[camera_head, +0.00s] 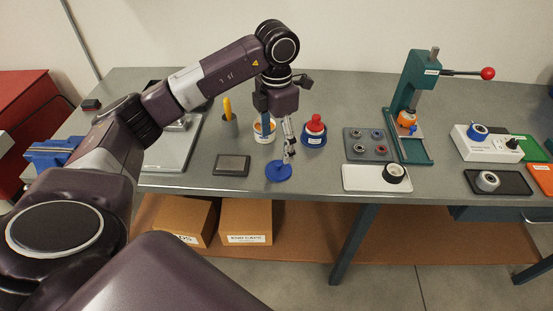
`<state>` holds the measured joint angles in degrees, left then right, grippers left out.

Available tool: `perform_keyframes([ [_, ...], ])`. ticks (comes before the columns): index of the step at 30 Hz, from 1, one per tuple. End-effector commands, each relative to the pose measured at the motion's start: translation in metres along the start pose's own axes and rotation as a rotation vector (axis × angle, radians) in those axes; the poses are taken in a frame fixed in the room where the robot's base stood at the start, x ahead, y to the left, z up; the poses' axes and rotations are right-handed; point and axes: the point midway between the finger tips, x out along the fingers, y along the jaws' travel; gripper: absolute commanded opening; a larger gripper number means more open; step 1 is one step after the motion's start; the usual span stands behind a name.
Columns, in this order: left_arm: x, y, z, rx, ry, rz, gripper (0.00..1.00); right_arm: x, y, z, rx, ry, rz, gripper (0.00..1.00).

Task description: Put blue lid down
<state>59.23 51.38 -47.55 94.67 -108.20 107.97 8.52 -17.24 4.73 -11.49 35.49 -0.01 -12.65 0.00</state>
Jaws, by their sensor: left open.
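The blue lid (278,171) is a round disc with a raised middle. It rests near the front edge of the grey workbench (240,187). My left gripper (288,149) hangs above and slightly right of the lid. It is open, and its fingers look clear of the lid. A white tub with an orange label (265,134) stands behind the lid, partly hidden by a blue upright thing and my arm. My right gripper does not show.
A dark flat pad (231,165) lies left of the lid. A grey tray with rings (367,144), a white tray (377,178) and a green press (411,105) stand further right.

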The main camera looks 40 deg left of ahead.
Motion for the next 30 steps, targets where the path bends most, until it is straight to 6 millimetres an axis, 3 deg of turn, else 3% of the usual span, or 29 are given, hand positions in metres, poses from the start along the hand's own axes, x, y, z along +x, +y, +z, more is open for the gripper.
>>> perform_keyframes([
  [3,-0.019,0.000,0.001,0.000,-0.004,0.001,0.72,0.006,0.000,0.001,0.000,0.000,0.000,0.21],
  [9,-0.034,0.000,0.000,-0.001,0.000,0.000,0.72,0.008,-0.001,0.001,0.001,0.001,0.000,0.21],
  [30,-0.035,0.000,0.000,-0.001,0.001,0.000,0.72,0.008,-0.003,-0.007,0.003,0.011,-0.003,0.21],
])
